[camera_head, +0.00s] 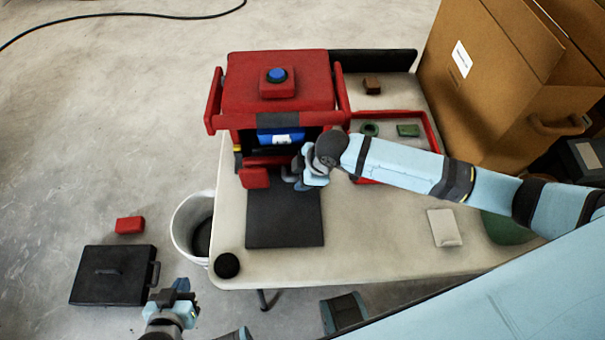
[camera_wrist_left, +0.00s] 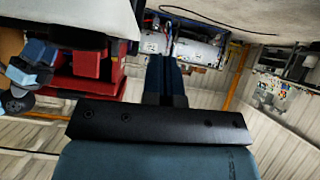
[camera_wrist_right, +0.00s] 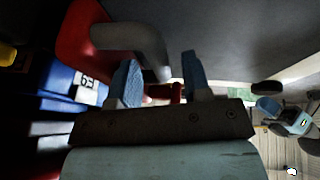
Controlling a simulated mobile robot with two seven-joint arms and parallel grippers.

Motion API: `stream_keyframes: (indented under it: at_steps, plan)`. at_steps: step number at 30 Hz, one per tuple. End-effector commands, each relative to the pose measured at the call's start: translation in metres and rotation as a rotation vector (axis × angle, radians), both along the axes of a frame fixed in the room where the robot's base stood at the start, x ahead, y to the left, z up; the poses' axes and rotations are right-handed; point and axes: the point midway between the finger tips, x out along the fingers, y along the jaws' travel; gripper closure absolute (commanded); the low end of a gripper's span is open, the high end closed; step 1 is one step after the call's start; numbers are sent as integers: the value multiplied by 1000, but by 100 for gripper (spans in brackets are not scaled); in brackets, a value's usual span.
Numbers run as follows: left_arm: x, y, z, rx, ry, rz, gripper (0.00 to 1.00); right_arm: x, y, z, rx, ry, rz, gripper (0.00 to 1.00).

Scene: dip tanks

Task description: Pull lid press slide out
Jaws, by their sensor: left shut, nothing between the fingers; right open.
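The red lid press (camera_head: 235,95) stands at the back left of the table, with a blue button (camera_head: 277,75) on top. A blue item with a white label (camera_head: 283,137) shows in its dark front opening; it also shows in the right wrist view (camera_wrist_right: 85,90). Below the opening is a red slide front (camera_head: 255,178), and in the right wrist view a grey curved handle (camera_wrist_right: 140,38) is fixed to red. My right gripper (camera_wrist_right: 157,80) is open close to this handle, which I cannot see held. My left gripper (camera_head: 180,287) is shut and empty, left of the table's front corner.
A dark mat (camera_head: 285,225) lies before the press. A red tray (camera_head: 435,130) with green pieces is right of it. A large cardboard box (camera_head: 475,85) stands at the right. A white bucket (camera_head: 183,225) and black case (camera_head: 112,290) are left of the table.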

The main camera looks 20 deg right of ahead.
Motion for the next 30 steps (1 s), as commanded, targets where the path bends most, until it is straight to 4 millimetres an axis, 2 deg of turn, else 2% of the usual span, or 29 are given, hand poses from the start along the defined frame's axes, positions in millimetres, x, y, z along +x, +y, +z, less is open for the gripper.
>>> stream_keyframes:
  at_steps: [1,6,7,14,19,23,30]
  plan:
    - [0,0,0,0,0,0,100,0,0,0,0,0,0,56]
    - [0,-1,0,-1,0,-1,100,0,0,0,0,0,-1,95]
    - [0,-1,0,-1,0,-1,100,0,0,0,0,0,-1,100]
    - [0,-1,2,-1,0,-1,100,-2,0,1,0,1,-1,100]
    - [0,-1,13,3,-6,-3,100,-15,4,3,1,4,0,100]
    - [0,0,28,11,-18,-7,100,-37,11,6,1,6,1,100]
    - [-4,2,55,24,-21,-15,100,-93,27,7,2,8,1,100]
